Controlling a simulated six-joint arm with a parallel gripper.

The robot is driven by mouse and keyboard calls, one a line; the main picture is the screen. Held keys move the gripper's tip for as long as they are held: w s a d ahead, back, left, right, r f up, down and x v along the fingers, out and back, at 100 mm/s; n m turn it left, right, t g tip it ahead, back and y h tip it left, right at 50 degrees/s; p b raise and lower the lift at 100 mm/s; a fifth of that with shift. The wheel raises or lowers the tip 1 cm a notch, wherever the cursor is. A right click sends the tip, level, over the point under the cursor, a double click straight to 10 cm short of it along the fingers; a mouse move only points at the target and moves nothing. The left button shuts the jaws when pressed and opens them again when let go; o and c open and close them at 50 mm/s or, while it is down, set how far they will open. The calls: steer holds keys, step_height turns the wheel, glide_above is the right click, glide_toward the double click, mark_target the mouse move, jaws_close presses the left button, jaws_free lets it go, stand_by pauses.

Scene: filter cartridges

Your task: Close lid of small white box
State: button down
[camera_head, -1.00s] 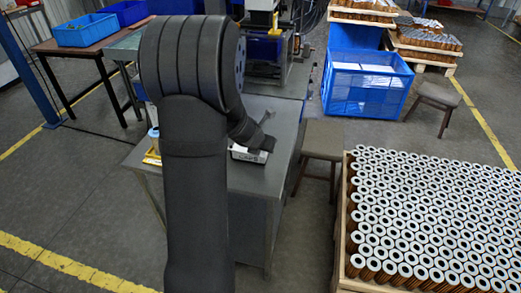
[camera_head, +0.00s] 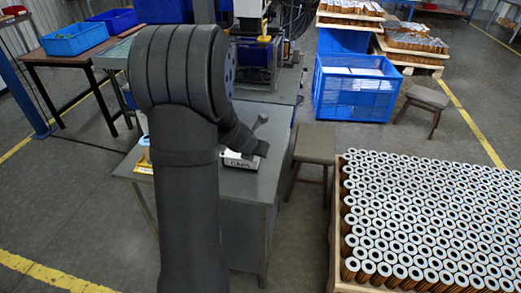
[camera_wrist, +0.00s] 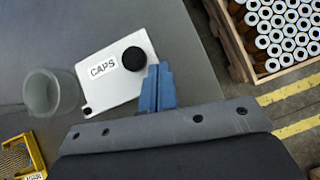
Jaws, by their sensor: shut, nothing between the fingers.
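The small white box (camera_wrist: 108,90) lies on the grey table in the wrist view. It shows a white face with a CAPS label and a round black knob (camera_wrist: 134,58) at its upper right. In the head view the box (camera_head: 240,162) is partly hidden by my gripper and wrist. I cannot tell how far its lid is open. My gripper (camera_wrist: 161,68) is shut and empty, its blue fingers just right of the knob and over the box's right edge. I cannot tell if they touch it.
A clear round cup (camera_wrist: 41,92) and a yellow tray (camera_wrist: 20,157) stand left of the box. A crate of filter cartridges (camera_head: 430,220) stands right of the table, with a stool (camera_head: 315,143) between.

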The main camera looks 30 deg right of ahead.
steer(key=s+a+r, duration=0.3)
steer(key=s+r, duration=0.5)
steer(key=s, duration=0.1)
stand_by(0.4)
steer(key=shift+w+d+f, duration=0.55)
steer(key=shift+w+f, duration=0.8)
steer(key=shift+w, duration=0.3)
steer(key=shift+w+d+f, duration=0.55)
steer(key=shift+w+f, duration=0.85)
steer(key=shift+w, duration=0.25)
steer(key=shift+w+d+f, duration=0.55)
steer(key=shift+w+f, duration=0.8)
steer(key=shift+w, duration=0.3)
